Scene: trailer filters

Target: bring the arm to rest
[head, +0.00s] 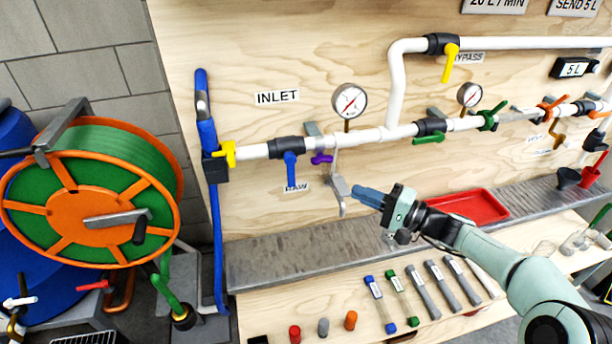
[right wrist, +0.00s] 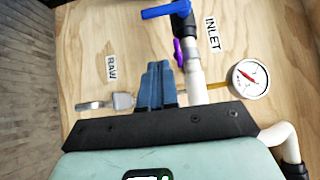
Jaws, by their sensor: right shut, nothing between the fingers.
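My right gripper (head: 357,194) is shut and empty, its blue fingers pointing left in front of the plywood panel. In the right wrist view the closed blue fingers (right wrist: 158,68) sit side by side, with the white pipe (right wrist: 195,85) behind and to their right. In the head view the fingertips are close to a grey metal bracket (head: 340,190) below the pipe; I cannot tell whether they touch it. My left gripper does not show in either view.
A blue-handled valve (head: 290,168), a purple handle (head: 321,159) and a pressure gauge (head: 349,101) are near the gripper. A red tray (head: 472,207) lies behind my right arm. Several cartridges (head: 379,303) lie on the bench (head: 262,305). A hose reel (head: 95,205) stands left.

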